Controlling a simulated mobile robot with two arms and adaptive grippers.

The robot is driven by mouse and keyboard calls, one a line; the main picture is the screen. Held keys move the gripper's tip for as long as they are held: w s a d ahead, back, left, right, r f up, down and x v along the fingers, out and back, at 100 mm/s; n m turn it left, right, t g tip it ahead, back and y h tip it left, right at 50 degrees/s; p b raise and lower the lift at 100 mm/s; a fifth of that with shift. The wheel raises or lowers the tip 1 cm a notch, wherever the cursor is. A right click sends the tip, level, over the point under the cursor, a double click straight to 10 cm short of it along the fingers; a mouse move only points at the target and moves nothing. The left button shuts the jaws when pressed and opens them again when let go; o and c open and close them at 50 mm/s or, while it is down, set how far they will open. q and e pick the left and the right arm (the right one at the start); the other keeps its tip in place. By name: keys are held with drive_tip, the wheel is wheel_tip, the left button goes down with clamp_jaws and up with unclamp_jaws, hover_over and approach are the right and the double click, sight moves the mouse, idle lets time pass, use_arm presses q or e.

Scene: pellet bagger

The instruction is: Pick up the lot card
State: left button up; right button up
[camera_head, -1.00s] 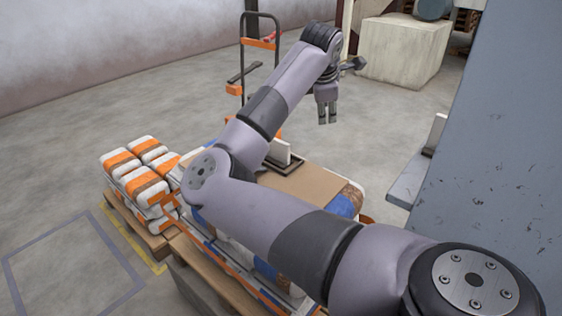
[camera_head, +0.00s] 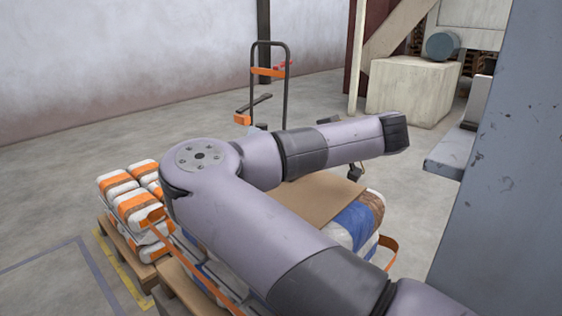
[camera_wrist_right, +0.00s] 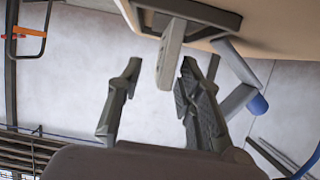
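The lot card appears to be the pale slab (camera_wrist_right: 170,58) in the right wrist view, standing out of a dark frame-like holder (camera_wrist_right: 228,18) on a tan surface. My right gripper (camera_wrist_right: 160,68) is open, with one finger on each side of the slab's free end. The slab looks nearer the right-hand finger in that picture; I cannot tell whether they touch. In the head view my right arm covers the card, its holder and most or all of the gripper. My left gripper is in neither view.
A brown cardboard sheet (camera_head: 318,205) lies on a stack of bags (camera_head: 360,222). White-and-orange bags (camera_head: 135,205) are stacked on a pallet at the left. A hand truck (camera_head: 284,95) stands behind. A grey machine panel (camera_head: 505,200) rises close on the right. Open floor lies at the left.

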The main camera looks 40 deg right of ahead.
drive_tip(key=b+x, duration=0.1)
drive_tip(key=x, duration=0.3)
drive_tip(key=shift+a, duration=0.2)
drive_tip(key=shift+c, duration=0.5)
drive_tip(key=shift+s, duration=0.1)
clamp_jaws()
